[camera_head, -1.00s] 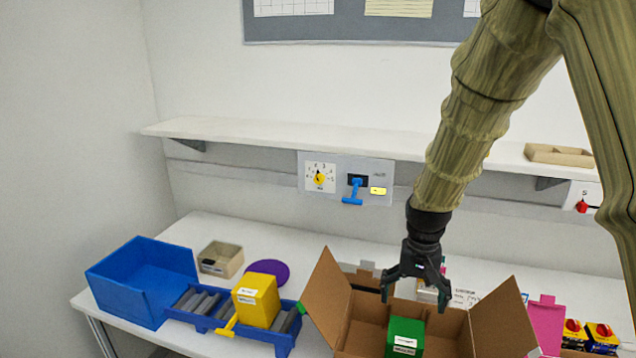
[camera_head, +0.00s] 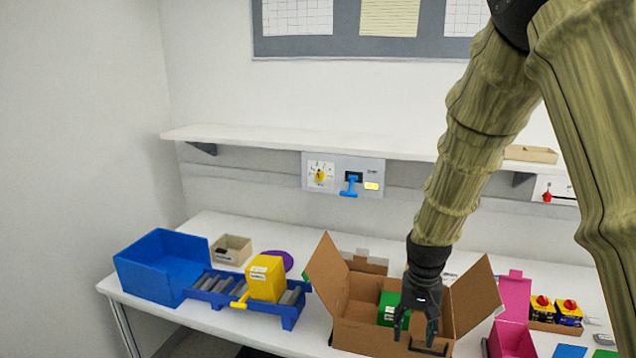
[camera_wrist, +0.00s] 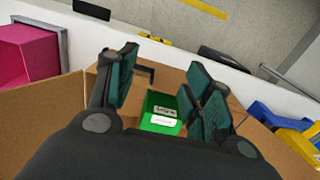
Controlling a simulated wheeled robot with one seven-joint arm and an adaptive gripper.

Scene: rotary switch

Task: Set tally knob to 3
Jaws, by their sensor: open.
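A grey panel (camera_head: 345,192) is mounted on the wall below the shelf. At its left is a white dial with a yellow knob (camera_head: 320,175) and marks around it; its numbers and label are too small to read. A red knob (camera_head: 547,196) sits on a white wall plate at the right. I cannot tell from the labels which one is the tally knob. My gripper (camera_head: 415,322) is open and empty, pointing down over the cardboard box, far below and right of the panel. Its spread fingers also show in the wrist view (camera_wrist: 165,88).
The open cardboard box (camera_head: 365,337) holds a green block (camera_head: 389,309). A blue bin (camera_head: 150,280), a yellow block (camera_head: 266,277) on a blue tray and a pink bin (camera_head: 512,342) stand on the table. The shelf (camera_head: 300,138) juts out above the panel.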

